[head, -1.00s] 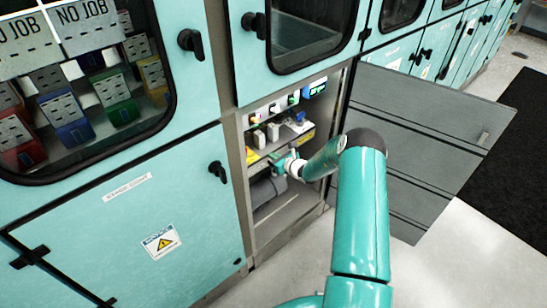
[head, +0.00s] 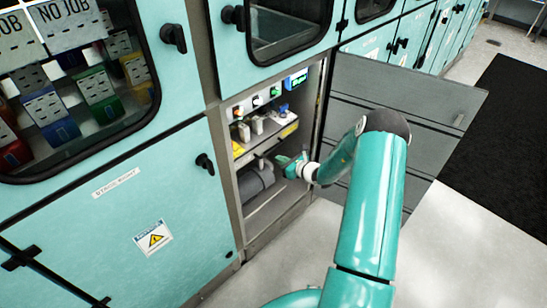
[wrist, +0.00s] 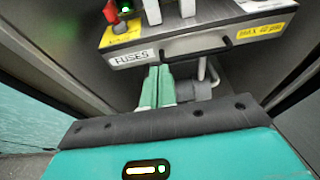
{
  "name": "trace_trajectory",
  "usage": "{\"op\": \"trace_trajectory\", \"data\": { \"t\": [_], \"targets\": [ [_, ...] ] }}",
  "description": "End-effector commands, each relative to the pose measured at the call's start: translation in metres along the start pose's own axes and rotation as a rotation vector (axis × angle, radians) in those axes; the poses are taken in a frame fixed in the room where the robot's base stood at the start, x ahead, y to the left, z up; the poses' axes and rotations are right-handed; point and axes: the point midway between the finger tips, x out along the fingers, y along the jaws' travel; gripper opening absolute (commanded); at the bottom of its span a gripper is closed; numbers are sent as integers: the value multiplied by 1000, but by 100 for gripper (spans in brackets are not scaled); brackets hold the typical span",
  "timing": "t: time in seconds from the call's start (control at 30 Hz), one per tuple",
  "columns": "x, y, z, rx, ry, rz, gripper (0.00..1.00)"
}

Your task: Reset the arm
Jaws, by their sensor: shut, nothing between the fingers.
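My gripper (head: 283,162) is at the end of my teal arm, at the mouth of an open cabinet compartment (head: 240,228). In the wrist view its two pale green fingers (wrist: 157,88) are together, with nothing between them. They point toward a grey drawer front labelled FUSES (wrist: 185,45), which has a dark handle bar. From this view I cannot tell whether the fingertips touch the drawer.
The compartment's grey door (head: 400,120) stands open to the right of my arm. A grey cylinder (head: 256,180) lies below. Closed teal doors (head: 150,210) flank the left; light floor is clear at right.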

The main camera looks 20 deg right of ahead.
Motion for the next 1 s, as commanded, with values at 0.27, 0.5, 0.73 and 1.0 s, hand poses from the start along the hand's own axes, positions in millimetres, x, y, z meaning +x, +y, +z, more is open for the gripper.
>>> {"op": "trace_trajectory", "data": {
  "t": [0.27,0.5,0.73,1.0],
  "targets": [
    [-6,2,2,-7,1,5,0],
    [-9,45,67,-235,8,160,0],
    [-33,123,148,-615,31,405,0],
    [-86,206,212,-1055,67,652,0]
  ]
}}
